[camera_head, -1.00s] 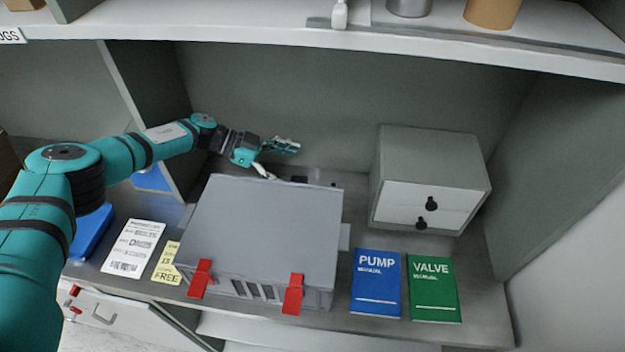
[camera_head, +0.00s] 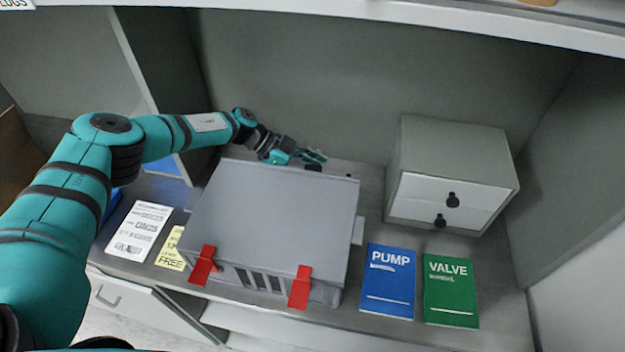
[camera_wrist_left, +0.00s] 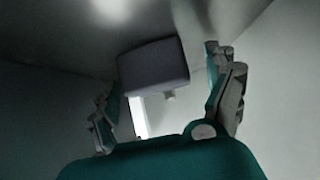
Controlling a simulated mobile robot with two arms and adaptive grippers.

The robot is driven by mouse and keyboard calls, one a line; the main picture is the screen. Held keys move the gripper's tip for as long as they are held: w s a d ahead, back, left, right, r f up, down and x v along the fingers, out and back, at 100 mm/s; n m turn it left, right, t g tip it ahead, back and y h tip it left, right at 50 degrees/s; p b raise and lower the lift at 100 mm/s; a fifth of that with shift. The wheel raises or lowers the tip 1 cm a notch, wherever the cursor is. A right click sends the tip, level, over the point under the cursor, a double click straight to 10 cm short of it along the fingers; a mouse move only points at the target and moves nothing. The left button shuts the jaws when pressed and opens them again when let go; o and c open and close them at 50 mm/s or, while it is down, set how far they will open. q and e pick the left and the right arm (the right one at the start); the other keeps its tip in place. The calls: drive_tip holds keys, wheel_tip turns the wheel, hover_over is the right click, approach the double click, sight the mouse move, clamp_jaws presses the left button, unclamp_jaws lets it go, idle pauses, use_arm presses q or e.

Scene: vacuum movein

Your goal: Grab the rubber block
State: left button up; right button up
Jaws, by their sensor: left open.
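A small dark piece (camera_head: 313,168) shows just behind the large grey box, mostly hidden; I cannot tell whether it is the rubber block. My left gripper (camera_head: 316,157) is open above the back edge of the grey box, close to that dark piece. In the left wrist view, the open fingers (camera_wrist_left: 168,90) frame a dark grey, block-like shape (camera_wrist_left: 153,73) with a small stub below it. I cannot tell there what it is or whether the fingers touch it. My right gripper is not in view.
The large grey box (camera_head: 270,205) with red latches fills the middle of the shelf. A grey cabinet (camera_head: 450,165) with two white drawers stands right.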

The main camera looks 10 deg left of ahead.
use_arm(q)
drive_tip(key=c, duration=1.4)
drive_tip(key=shift+o, duration=0.2)
drive_tip(key=shift+r, duration=0.1)
